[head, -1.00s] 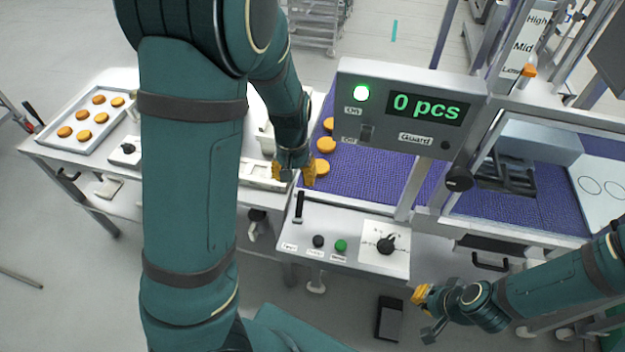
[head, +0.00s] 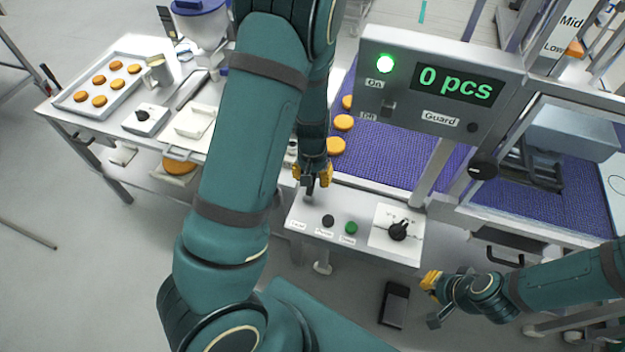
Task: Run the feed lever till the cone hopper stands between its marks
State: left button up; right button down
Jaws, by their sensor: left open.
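The feed lever (head: 310,187), a dark upright handle, stands at the left end of the grey control panel (head: 300,222). My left gripper (head: 313,176) is open, with its yellow fingertips around the lever's top; whether they touch it is unclear. A white hopper with a blue top (head: 200,25) stands at the back of the left table, partly cut off by the frame edge; its marks cannot be made out. A level board (head: 572,22) shows "Mid" and "Low" beside an orange pointer (head: 575,48). My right gripper (head: 432,300) is open and empty, low in front of the machine.
The panel also has a black button (head: 328,221), a green button (head: 351,228) and a black knob (head: 398,230). The display (head: 458,84) reads "0 pcs", with a green lamp lit. Orange rounds lie on the purple belt (head: 400,155) and a tray (head: 70,105).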

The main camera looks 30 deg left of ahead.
pick_arm(q)
jog(key=shift+f, duration=0.7)
jog(key=shift+c, duration=0.4)
grip_shut()
